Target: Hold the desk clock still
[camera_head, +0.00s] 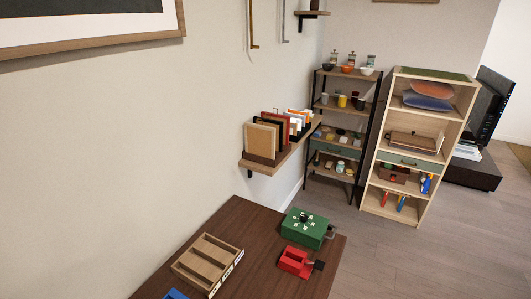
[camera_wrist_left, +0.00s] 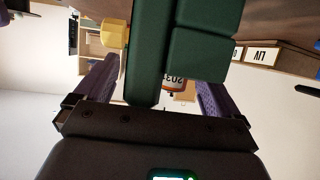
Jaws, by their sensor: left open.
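No thing in these frames shows a clear clock face, so I cannot tell for certain which is the desk clock. In the left wrist view a dark green blocky body (camera_wrist_left: 205,55) with a yellow knob (camera_wrist_left: 115,33) fills the upper middle. My left gripper (camera_wrist_left: 155,88) is open, with one finger to each side of the lower part of that body. I cannot tell whether the fingers touch it. In the head view a green box (camera_head: 300,226) with a dark and white pattern on top stands on the brown table (camera_head: 235,215). Neither gripper shows in the head view.
A wooden compartment tray (camera_head: 208,262) and a red object (camera_head: 294,262) lie close to the green box. A blue item (camera_head: 174,294) shows at the bottom edge. A wall shelf (camera_head: 262,163) holds upright folders. Shelving units (camera_head: 425,140) stand behind, past open floor.

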